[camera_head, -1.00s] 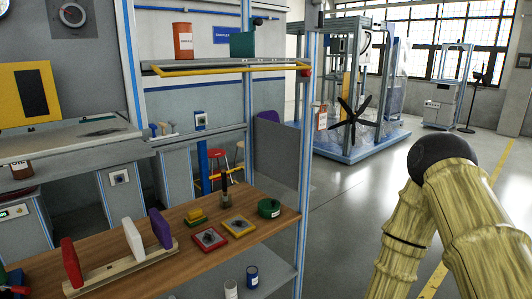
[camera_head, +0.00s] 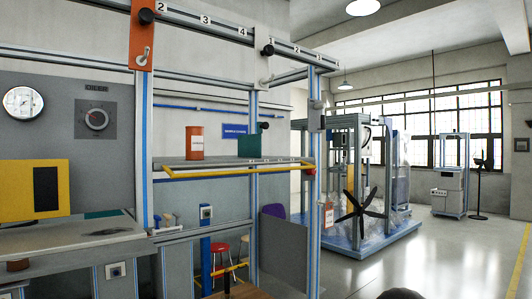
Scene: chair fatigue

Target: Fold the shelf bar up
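The yellow shelf bar (camera_head: 240,173) runs along the front of the grey shelf (camera_head: 225,161), between the blue-edged uprights. It sits slightly below the shelf's front edge and looks like a narrow frame standing out from it. Its right end is by the right upright (camera_head: 316,205), its left end near the left upright (camera_head: 144,150). A red-brown can (camera_head: 195,142) and a dark green block (camera_head: 249,146) stand on the shelf behind it. My gripper is out of view. Only a dark rounded part of my arm shows at the bottom edge.
A grey bench (camera_head: 75,240) with a yellow panel (camera_head: 34,187) stands left. A framed machine with a black fan (camera_head: 360,205) stands beyond.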

